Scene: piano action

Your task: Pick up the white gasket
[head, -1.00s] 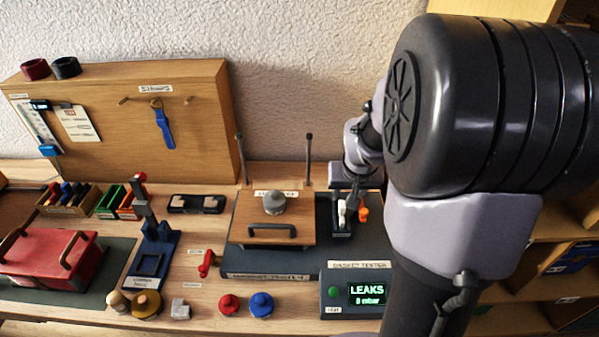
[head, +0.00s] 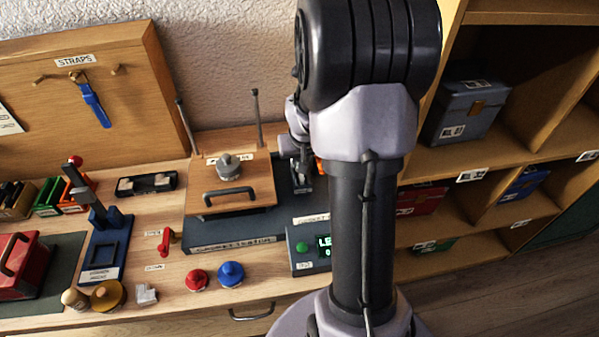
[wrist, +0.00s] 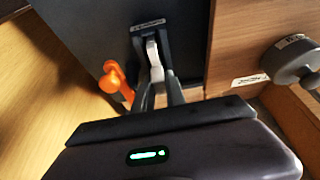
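In the wrist view a small white piece (wrist: 153,54), which looks like the white gasket, stands at a dark labelled holder (wrist: 150,30) on the dark bench plate. My gripper (wrist: 157,82) reaches to it, its two grey fingers at the near end of the white piece, one on each side. I cannot tell whether they touch or grip it. In the head view my gripper (head: 301,168) is low over the right end of the dark plate, partly hidden by my own arm. The white piece cannot be made out there.
An orange part (wrist: 114,80) stands just left of the fingers in the wrist view. A wooden press plate with a grey knob (head: 229,165) and two upright rods is to the left.

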